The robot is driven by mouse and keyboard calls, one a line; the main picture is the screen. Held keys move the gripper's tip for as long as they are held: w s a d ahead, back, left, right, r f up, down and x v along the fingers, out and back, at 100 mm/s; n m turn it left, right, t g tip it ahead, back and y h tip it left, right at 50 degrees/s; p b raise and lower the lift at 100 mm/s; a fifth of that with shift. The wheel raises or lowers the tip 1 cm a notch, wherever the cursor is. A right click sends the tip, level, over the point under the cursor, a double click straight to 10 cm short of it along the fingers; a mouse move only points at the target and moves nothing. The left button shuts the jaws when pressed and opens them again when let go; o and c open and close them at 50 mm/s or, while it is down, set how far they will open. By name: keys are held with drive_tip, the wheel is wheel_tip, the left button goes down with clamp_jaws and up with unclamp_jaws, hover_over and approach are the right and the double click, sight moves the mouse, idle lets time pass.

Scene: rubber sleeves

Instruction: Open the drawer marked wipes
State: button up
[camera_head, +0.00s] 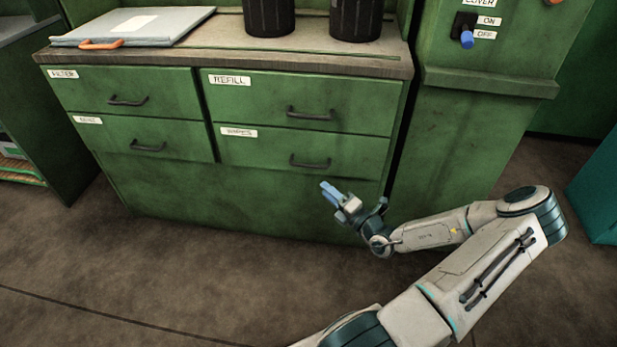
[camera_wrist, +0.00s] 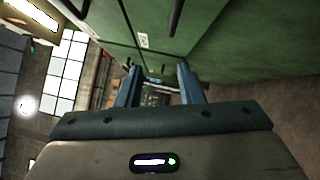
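A green cabinet holds several drawers with dark bar handles. The lower right drawer (camera_head: 285,150) is shut; its small label (camera_head: 239,132) is blurred but may read wipes. Its handle (camera_head: 310,161) is clear of my gripper. The lower left label (camera_head: 88,120) is also hard to read. My gripper (camera_head: 331,190) is below and slightly right of that handle, in front of the cabinet, touching nothing that I can see. In the wrist view my gripper (camera_wrist: 158,72) has its two blue fingers apart with nothing between them. A label (camera_wrist: 144,41) and a dark handle (camera_wrist: 176,14) show beyond them.
The upper drawers, filter (camera_head: 125,92) and refill (camera_head: 300,100), are shut. A green unit with a blue switch (camera_head: 467,39) stands at right. The floor in front is clear.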

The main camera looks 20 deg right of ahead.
sight(309, 165)
drive_tip(key=w+m+b, duration=0.1)
drive_tip(key=w, duration=0.3)
drive_tip(key=w+m+h+b, duration=0.1)
drive_tip(key=w+b, duration=0.1)
drive_tip(key=w, duration=0.3)
drive_tip(key=w+t+h+b, duration=0.1)
drive_tip(key=w, duration=0.3)
drive_tip(key=shift+w+a+m+b, duration=0.15)
drive_tip(key=shift+m+b, duration=0.2)
drive_tip(key=shift+m, duration=0.05)
drive_tip(key=shift+a, duration=0.1)
clamp_jaws()
